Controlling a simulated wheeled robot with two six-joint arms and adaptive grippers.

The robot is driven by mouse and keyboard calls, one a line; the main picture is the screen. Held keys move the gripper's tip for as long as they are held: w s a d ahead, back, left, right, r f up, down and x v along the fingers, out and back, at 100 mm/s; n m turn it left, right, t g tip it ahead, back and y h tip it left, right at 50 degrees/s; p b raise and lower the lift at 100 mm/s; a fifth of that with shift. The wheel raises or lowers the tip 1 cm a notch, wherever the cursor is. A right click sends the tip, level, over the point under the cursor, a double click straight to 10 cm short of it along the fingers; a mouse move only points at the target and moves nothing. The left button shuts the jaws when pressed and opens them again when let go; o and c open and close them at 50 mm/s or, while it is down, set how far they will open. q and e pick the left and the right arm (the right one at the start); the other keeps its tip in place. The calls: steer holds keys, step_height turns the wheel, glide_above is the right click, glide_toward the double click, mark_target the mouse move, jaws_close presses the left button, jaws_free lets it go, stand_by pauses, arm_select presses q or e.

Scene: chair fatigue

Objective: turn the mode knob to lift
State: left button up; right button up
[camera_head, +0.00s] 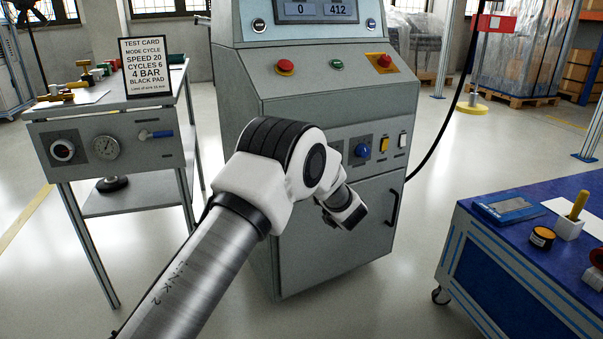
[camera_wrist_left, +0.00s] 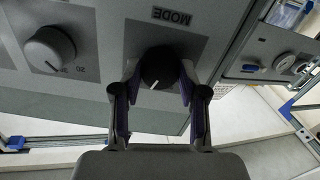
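The dark round mode knob (camera_wrist_left: 160,68) sits on a grey plate printed MODE (camera_wrist_left: 171,17) in the left wrist view. Its short white pointer mark points down and to the left in that picture. My left gripper (camera_wrist_left: 160,78) has one finger on each side of the knob, with the tips close against its sides. I cannot tell whether they touch it. In the head view, my left arm (camera_head: 290,165) covers the mode knob and my gripper. My right gripper is in neither view.
Another knob (camera_wrist_left: 48,50), with a numbered scale, sits left of the mode knob. The test machine (camera_head: 330,90) also carries a blue knob (camera_head: 361,150), a yellow switch (camera_head: 383,145) and red buttons (camera_head: 285,67). A test card (camera_head: 145,67) stands on the left bench. A blue table (camera_head: 480,235) is at right.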

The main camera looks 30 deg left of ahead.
arm_select(q)
steer(key=c, duration=0.3)
steer(key=shift+n+p, duration=0.3)
steer(key=shift+n, duration=0.1)
steer(key=n, duration=1.5)
steer(key=shift+w+r+b, duration=0.1)
steer(key=shift+r+b, duration=0.05)
steer(key=shift+b, duration=0.15)
